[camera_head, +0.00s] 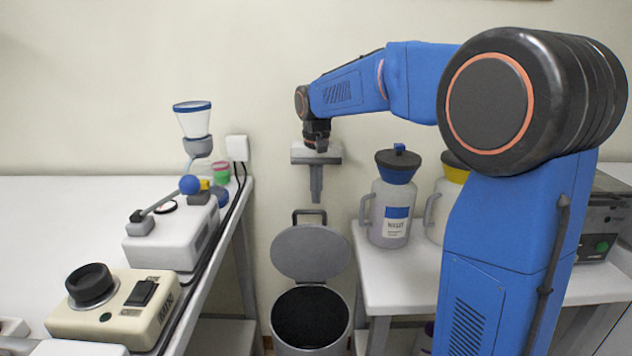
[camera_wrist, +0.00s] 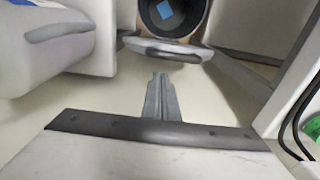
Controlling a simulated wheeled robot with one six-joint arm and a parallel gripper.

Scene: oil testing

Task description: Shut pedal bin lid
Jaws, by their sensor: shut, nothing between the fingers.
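The pedal bin (camera_head: 310,318) stands on the floor between the two benches, its dark inside showing. Its round grey lid (camera_head: 311,252) is raised and leans back towards the wall, with a dark handle loop at its top. My gripper (camera_head: 316,196) points down in front of the wall, above the lid and apart from it in the picture. The fingers are shut and empty. In the wrist view my gripper (camera_wrist: 161,80) shows closed at the middle, with the bin's open mouth (camera_wrist: 172,16) beyond it at the top and the lid's edge (camera_wrist: 165,50) below that.
The left bench holds a white apparatus (camera_head: 172,240) and a cream device with a black knob (camera_head: 115,310). The right bench holds a waste jug with a blue label (camera_head: 392,205) and a yellow-capped jug (camera_head: 441,210). The gap between the benches is narrow.

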